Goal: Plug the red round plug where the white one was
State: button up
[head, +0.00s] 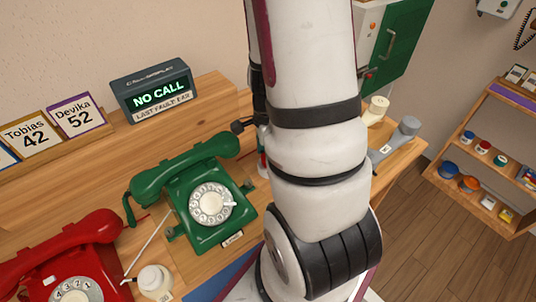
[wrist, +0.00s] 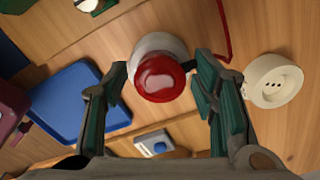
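In the wrist view, the red round plug (wrist: 162,77) is between the fingers of my gripper (wrist: 158,82), over a pale grey round piece (wrist: 152,45). I cannot tell whether it is seated in that piece. The fingers are spread, with a small gap visible on each side of the plug. A cream round socket (wrist: 275,80) with several dark holes, empty, is to the right. A red cord (wrist: 223,35) runs up at the right of the plug. In the head view my arm hides the gripper and the red plug. A white round piece with a pale cord (head: 153,280) is at the front.
A blue tray (wrist: 78,88) lies left of the fingers, and a grey box with a blue button (wrist: 155,143) is below. In the head view, a green phone (head: 195,190) and a red phone (head: 65,262) stand left of my arm. A "NO CALL" display (head: 153,95) stands behind.

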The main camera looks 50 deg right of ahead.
jog(key=shift+r, duration=0.1)
notch_tip(320, 180, up, 12)
dwell(0.8)
dwell(0.5)
jog(key=s+a+r+n+t+p, duration=0.2)
jog(key=s+a+r+n, duration=0.1)
jog(key=a+r+n, duration=0.6)
jog(key=s+a+r+n+t+p, duration=0.2)
jog(key=a+r+n, duration=0.8)
jog(key=n, duration=0.7)
jog(key=shift+s+a+p, duration=0.15)
jog(key=shift+s+p, duration=0.45)
jog(key=shift+s, duration=0.3)
